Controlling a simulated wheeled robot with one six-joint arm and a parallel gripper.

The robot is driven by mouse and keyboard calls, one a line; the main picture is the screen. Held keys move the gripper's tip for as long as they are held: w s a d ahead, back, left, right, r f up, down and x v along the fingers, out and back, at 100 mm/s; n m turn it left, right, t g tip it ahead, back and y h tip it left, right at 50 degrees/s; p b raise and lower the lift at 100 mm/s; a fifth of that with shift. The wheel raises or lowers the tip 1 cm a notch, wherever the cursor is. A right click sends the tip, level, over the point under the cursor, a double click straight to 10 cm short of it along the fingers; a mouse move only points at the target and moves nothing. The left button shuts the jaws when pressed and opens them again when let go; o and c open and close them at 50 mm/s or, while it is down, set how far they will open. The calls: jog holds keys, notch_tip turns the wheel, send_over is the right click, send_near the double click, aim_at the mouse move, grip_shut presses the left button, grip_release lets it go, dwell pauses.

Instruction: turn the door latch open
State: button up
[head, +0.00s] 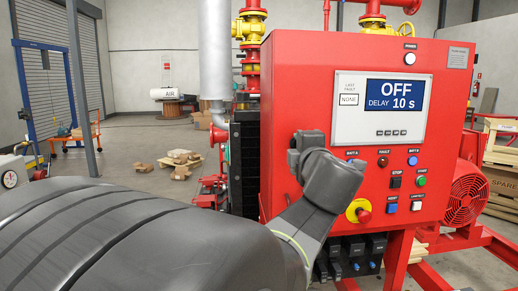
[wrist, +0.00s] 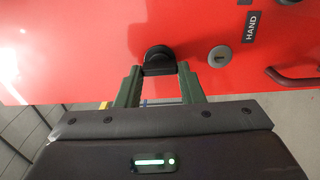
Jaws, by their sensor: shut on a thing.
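The door latch (wrist: 157,54) is a black knob with a rounded top on the red cabinet door (wrist: 80,45) in the wrist view. My gripper (wrist: 158,71) has its two green fingers on either side of the lower part of the latch and is shut on it. The door lies flat in its frame as far as I can see. In the head view the red cabinet (head: 310,75) stands right of centre, and my dark arm reaches to its left side. The latch and my fingertips are hidden there.
A round metal keylock (wrist: 220,56) sits just right of the latch, beside a "HAND" label (wrist: 251,25). A dark red bar handle (wrist: 293,79) is further right. The cabinet front has a display (head: 382,106) reading OFF and a red-and-yellow emergency stop (head: 360,211).

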jog(key=o, duration=1)
jog(key=shift+s, duration=0.1)
jog(key=s, duration=0.9)
jog(key=s+p, duration=0.1)
jog(key=s, duration=0.3)
jog(key=shift+s+d, duration=0.25)
jog(key=shift+s, duration=0.1)
jog(key=shift+w, duration=0.1)
jog(key=shift+w+a+b, duration=0.15)
jog(key=shift+w+b, duration=0.1)
jog(key=shift+w, duration=3.1)
jog(key=shift+w+a+b, duration=0.1)
jog(key=shift+w+b, duration=0.15)
jog(key=shift+w, duration=3.1)
jog(key=shift+s, duration=0.15)
